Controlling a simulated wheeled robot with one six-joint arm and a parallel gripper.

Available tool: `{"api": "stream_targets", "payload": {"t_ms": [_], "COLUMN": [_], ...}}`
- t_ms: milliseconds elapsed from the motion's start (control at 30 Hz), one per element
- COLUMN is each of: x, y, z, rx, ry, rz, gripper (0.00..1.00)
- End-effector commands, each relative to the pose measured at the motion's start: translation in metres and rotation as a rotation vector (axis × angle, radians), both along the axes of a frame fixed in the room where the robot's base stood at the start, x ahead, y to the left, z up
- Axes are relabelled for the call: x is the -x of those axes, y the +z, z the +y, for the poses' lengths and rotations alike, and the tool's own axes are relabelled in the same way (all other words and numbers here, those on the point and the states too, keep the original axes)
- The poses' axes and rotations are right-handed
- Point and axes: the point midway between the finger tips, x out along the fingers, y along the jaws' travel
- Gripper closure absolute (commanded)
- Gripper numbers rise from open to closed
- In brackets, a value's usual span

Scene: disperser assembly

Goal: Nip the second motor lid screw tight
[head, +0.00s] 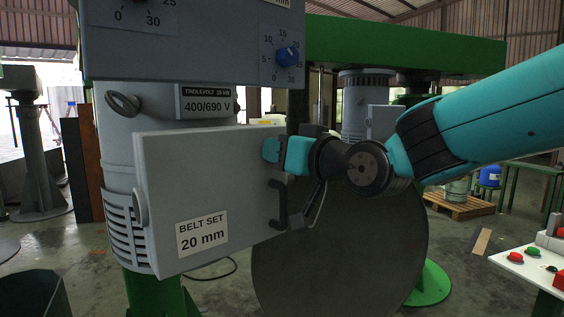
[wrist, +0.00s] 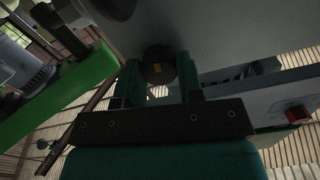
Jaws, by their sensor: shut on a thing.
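The motor lid (head: 235,175) is a grey plate labelled "BELT SET 20 mm", standing upright against the motor (head: 116,135). My gripper (head: 272,150) is at the lid's upper right edge, its teal fingers reaching in from the right. The screw is hidden behind the fingers in the head view. How far it is turned in cannot be told.
A grey control box (head: 205,42) with a blue knob (head: 287,56) overhangs the lid. A dark handle (head: 279,205) is just below my gripper. A large grey disc (head: 340,255) stands behind.

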Motion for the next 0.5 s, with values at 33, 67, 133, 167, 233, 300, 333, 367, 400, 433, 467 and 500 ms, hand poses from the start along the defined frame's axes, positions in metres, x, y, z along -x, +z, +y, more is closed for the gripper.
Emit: {"api": "stream_targets", "payload": {"t_ms": [33,67,133,167,233,300,333,367,400,433,467,500], "x": [0.0004,0.0004,0.0002,0.0002,0.0001,-0.0001,-0.0001,-0.0001,-0.0001,-0.0002,-0.0002,-0.0003], "y": [-0.0034,-0.0031,-0.0029,-0.0030,-0.0032,-0.0033,-0.0033,-0.0033,-0.0032,-0.0031,-0.0029,-0.0028], "z": [0.0003,0.0003,0.0003,0.0002,0.0001,0.0001,0.0000,0.0000,0.0000,-0.0001,-0.0001,-0.0001], "rx": [-0.031,-0.053,-0.103,-0.124,-0.175,-0.225,-0.246,-0.266,-0.293,-0.313,-0.333,-0.359], "ry": [0.001,0.001,0.001,0.001,0.001,0.001,0.001,0.001,0.002,0.002,0.002,0.002], "rz": [0.028,0.046,0.090,0.109,0.153,0.197,0.216,0.234,0.257,0.275,0.292,0.314], "gripper": [0.89,0.89,0.89,0.89,0.89,0.89,0.89,0.89,0.89,0.89,0.89,0.89]}}
